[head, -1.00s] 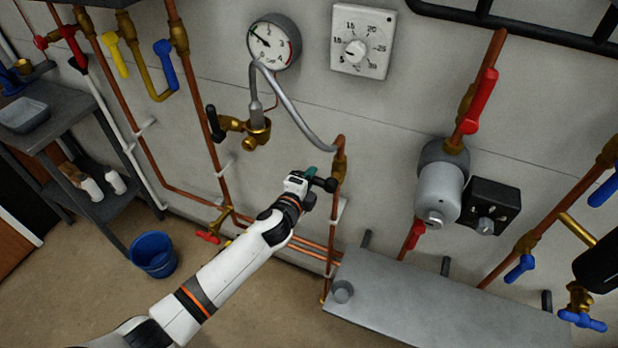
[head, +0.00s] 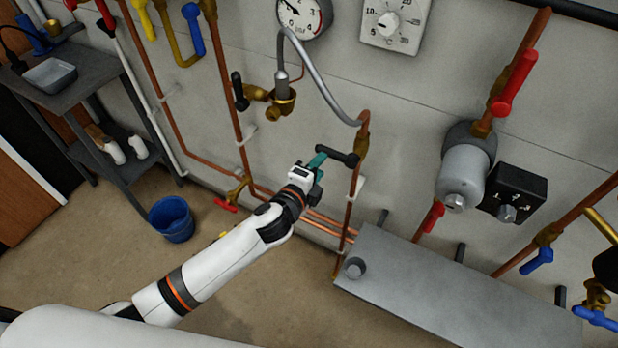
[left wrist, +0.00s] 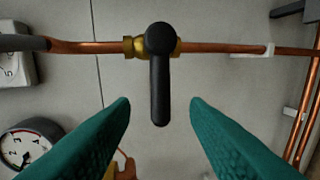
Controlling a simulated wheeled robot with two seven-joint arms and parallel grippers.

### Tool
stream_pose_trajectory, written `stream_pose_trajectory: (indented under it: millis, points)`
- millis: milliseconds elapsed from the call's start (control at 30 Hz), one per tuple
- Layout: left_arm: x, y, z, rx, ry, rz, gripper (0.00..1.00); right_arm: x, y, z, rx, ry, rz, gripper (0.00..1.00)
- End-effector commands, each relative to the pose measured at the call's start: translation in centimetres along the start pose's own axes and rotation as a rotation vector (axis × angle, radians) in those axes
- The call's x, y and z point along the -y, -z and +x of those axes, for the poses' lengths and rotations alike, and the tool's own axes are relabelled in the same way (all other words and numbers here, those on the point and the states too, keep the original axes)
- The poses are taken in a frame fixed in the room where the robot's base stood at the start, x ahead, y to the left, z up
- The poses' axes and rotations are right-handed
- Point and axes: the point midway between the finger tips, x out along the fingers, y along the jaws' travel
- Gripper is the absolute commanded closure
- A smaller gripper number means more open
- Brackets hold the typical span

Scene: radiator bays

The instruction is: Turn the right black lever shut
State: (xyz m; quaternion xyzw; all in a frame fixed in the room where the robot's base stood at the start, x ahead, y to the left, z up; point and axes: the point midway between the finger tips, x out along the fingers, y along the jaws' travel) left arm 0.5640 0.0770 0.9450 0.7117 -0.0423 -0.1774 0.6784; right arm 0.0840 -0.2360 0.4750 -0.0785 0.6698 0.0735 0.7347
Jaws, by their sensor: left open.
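The right black lever (head: 339,157) sits on a brass valve (head: 362,140) in the copper pipe below the grey hose. In the left wrist view the lever (left wrist: 160,85) lies crosswise to the pipe. My left gripper (head: 318,161), with green fingers, is open just left of the lever in the head view. In the left wrist view the lever's free end points between the two fingertips (left wrist: 160,104), with a gap on each side, and no contact shows. My right gripper is not in view.
Another black lever (head: 239,91) is on the pipe to the left. A pressure gauge (head: 303,14) and dial box (head: 395,22) are above. A grey metal box (head: 450,300) stands low at right, and a blue bucket (head: 171,219) is on the floor. The wall around the lever is fairly clear.

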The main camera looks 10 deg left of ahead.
Motion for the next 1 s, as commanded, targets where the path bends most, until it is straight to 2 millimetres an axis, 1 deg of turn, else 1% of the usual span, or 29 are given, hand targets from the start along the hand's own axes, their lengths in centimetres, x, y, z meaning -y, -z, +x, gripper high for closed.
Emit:
stream_pose_trajectory:
  millis: [33, 100, 200, 300, 433, 867, 933, 967, 1000]
  points:
    - [0.2, 0.0, -1.1, 0.000, 0.001, 0.000, 0.58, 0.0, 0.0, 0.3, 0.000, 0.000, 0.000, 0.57]
    - [0.2, 0.0, -2.3, 0.000, 0.000, 0.000, 0.58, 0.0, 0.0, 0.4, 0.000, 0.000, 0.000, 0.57]
    - [0.1, 0.1, -3.6, -0.001, 0.000, 0.000, 0.58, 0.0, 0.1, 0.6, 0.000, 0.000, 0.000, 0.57]
    - [0.1, 0.1, -4.3, -0.001, 0.000, 0.000, 0.58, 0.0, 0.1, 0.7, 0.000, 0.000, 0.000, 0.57]
    - [0.0, 0.0, -4.6, -0.001, -0.001, 0.000, 0.58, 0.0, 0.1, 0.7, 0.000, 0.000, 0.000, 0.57]
    - [0.0, 0.0, -4.6, -0.001, 0.000, 0.000, 0.58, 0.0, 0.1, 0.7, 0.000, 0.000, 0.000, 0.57]
    - [0.3, 0.1, -4.5, -0.004, 0.007, -0.006, 0.58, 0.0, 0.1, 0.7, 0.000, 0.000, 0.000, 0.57]
    - [0.8, 0.3, -4.4, -0.007, 0.016, -0.015, 0.58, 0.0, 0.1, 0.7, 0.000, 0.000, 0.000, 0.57]
    - [1.7, 0.6, -4.3, -0.014, 0.034, -0.033, 0.58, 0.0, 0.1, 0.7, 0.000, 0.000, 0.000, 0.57]
